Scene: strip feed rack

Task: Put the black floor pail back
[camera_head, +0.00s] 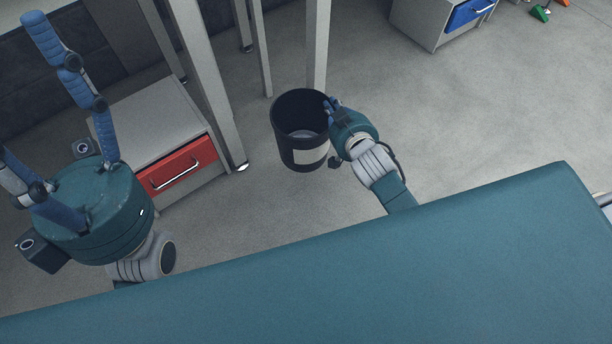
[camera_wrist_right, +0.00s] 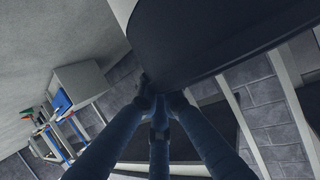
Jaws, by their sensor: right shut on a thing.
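The black floor pail (camera_head: 287,150), an open round bin with a pale label on its side, is upright beside grey frame legs in the head view. My right gripper (camera_head: 329,106) is shut on the right side of its rim. In the right wrist view the pail (camera_wrist_right: 205,45) fills the upper middle, and my right fingers (camera_wrist_right: 160,100) meet at its edge. I cannot tell whether its bottom touches the floor. My left gripper (camera_head: 20,85) is at the left, its fingers spread and empty.
Another cabinet with a blue drawer (camera_head: 468,14) is at the top right. Open floor (camera_head: 460,110) lies right of the pail.

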